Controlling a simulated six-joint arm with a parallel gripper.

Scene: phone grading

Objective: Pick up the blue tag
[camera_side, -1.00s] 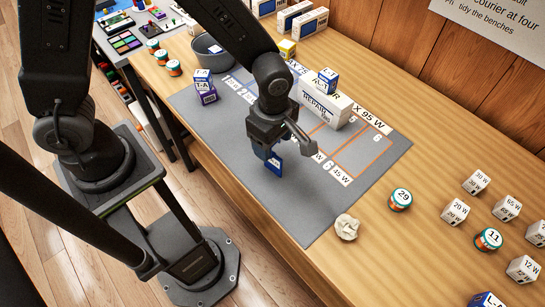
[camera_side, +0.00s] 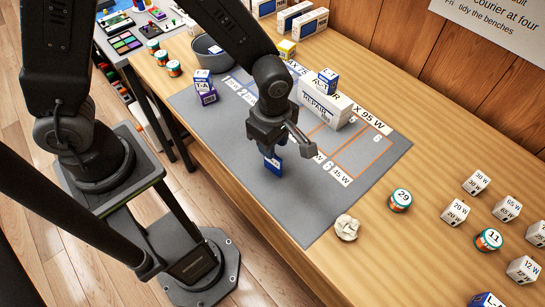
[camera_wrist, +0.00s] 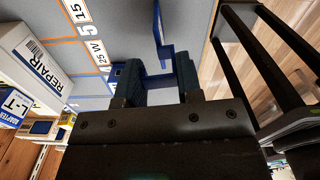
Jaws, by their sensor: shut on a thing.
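The blue tag (camera_side: 274,165) hangs under my gripper (camera_side: 271,151) in the side view, above the front part of the grey mat (camera_side: 310,215). It has a white patch near its top, and its upper part is hidden by the jaws. In the wrist view, my gripper (camera_wrist: 158,78) is shut on the blue tag (camera_wrist: 161,48), a thin blue piece standing out between the two dark fingers. I cannot tell whether its lower edge touches the mat.
A white REPAIR box (camera_side: 324,103) stands behind my gripper with a small blue-and-white box (camera_side: 327,81) on top. Stacked T-A boxes (camera_side: 204,88) and a dark bowl (camera_side: 211,51) are to the left. Crumpled paper (camera_side: 347,228) lies right of the mat.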

